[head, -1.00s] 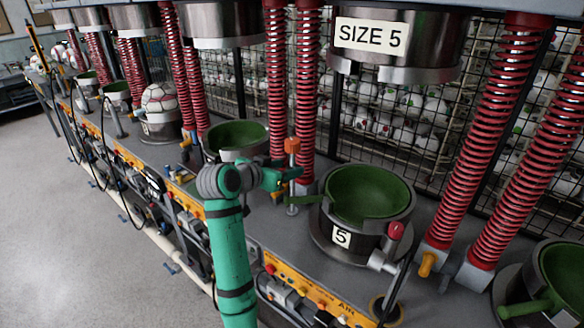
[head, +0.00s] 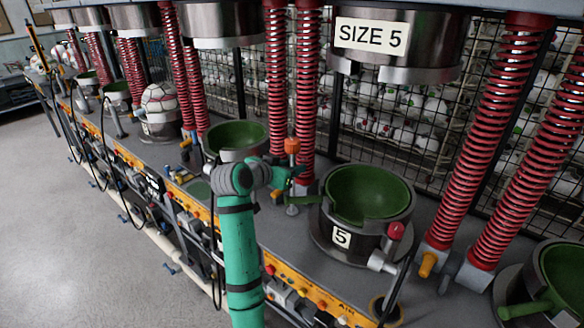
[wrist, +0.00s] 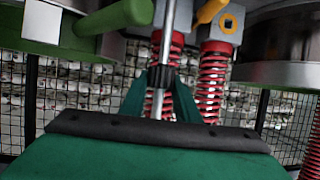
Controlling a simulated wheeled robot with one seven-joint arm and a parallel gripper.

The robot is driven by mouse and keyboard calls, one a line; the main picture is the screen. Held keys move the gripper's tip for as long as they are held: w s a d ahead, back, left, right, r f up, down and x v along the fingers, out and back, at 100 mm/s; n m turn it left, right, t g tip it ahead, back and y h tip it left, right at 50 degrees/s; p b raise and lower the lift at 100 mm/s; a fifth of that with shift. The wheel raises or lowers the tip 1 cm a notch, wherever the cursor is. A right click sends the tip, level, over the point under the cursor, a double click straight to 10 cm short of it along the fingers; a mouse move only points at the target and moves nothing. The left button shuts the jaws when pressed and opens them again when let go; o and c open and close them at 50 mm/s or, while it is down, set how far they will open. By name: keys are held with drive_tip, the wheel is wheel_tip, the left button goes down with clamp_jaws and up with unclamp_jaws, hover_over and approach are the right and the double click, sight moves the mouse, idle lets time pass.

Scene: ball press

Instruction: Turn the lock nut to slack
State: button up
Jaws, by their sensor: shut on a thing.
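The lock nut (wrist: 163,76) is a dark, ribbed collar around a thin silvery upright rod (wrist: 167,30), seen in the wrist view. My gripper (wrist: 161,82) is shut on the nut, with one green finger on each side of it. In the head view my gripper (head: 293,179) is at the same thin post, below its orange top (head: 291,146), left of the size 5 cup. The nut itself is hidden by my gripper there.
The green-lined size 5 cup (head: 340,238) stands right of the post, with a green handle (head: 306,200) close below my gripper. Red springs (head: 308,100) rise just behind. Another green cup (head: 237,136) is behind my arm. The grey floor at left is clear.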

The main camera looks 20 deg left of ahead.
drive_tip(key=n+y, duration=0.3)
drive_tip(key=shift+d+y, duration=0.1)
drive_tip(key=shift+y, duration=0.2)
drive_tip(key=shift+n+y, duration=0.6)
drive_tip(key=o, duration=1)
drive_tip(key=shift+o, duration=0.2)
drive_tip(key=shift+s, duration=0.15)
drive_tip(key=a+v, duration=0.1)
drive_tip(key=v, duration=0.9)
drive_tip(key=shift+s+d, duration=0.4)
drive_tip(key=shift+d, duration=0.05)
